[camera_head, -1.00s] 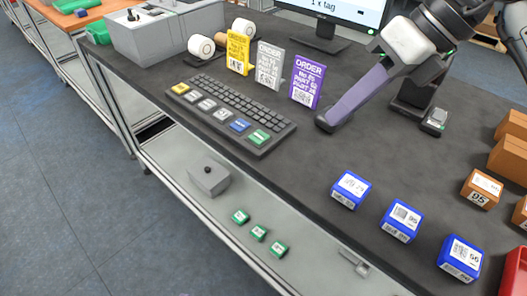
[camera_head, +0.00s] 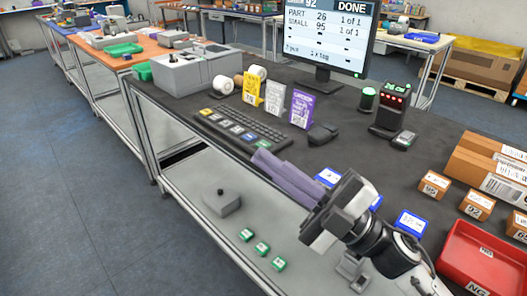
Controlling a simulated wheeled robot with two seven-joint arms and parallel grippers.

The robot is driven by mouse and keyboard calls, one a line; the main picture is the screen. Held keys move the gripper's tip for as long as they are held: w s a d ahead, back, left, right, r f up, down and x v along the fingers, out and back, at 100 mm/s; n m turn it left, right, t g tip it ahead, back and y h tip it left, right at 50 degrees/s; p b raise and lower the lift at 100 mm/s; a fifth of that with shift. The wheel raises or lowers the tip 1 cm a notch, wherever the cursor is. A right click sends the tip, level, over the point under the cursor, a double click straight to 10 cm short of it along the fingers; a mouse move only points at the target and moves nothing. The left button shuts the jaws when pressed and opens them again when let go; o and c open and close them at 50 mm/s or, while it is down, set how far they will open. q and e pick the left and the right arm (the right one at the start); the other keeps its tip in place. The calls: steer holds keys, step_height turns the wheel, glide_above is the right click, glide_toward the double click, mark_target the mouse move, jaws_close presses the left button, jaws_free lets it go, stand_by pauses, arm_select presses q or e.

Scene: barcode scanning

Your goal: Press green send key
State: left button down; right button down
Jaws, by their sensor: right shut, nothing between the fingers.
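The dark keyboard (camera_head: 240,128) lies on the black bench, with a row of coloured keys along its near side. The green key (camera_head: 262,145) is at the right end of that row and is partly visible. My right gripper (camera_head: 260,156) comes in from the lower right. Its purple fingers are shut and empty, with their tips just in front of the green key; I cannot tell whether they touch it. The monitor (camera_head: 333,25) shows "DONE" with part and small lines reading 1 of 1. My left gripper is not in view.
Yellow, grey and purple order cards (camera_head: 301,109) stand behind the keyboard. A black handheld device (camera_head: 322,134) lies to its right. Blue boxes (camera_head: 411,223) are partly behind my right arm. Brown boxes and a red tray (camera_head: 480,262) are at the right.

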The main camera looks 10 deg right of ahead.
steer(key=w+d+f+m+t+h+b, duration=0.1)
steer(key=d+f+m+t+h, duration=0.25)
steer(key=f+m+h, duration=0.6)
steer(key=d+f+m+t+h+b, duration=0.15)
steer(key=d+f+m+h, duration=0.4)
steer(key=f, duration=0.75)
steer(key=s+f+m+g+h, duration=0.1)
steer(key=s+f+m+g, duration=0.2)
steer(key=s+f, duration=0.6)
steer(key=s+d+f+m+g+h, duration=0.1)
steer(key=s+f+m+g, duration=0.3)
steer(key=s+f, duration=0.4)
step_height(320, 180, down, 8)
steer(key=shift+s+r+m+g+h+b, duration=0.3)
steer(key=shift+s+g+h+b, duration=0.1)
steer(key=shift+g, duration=0.2)
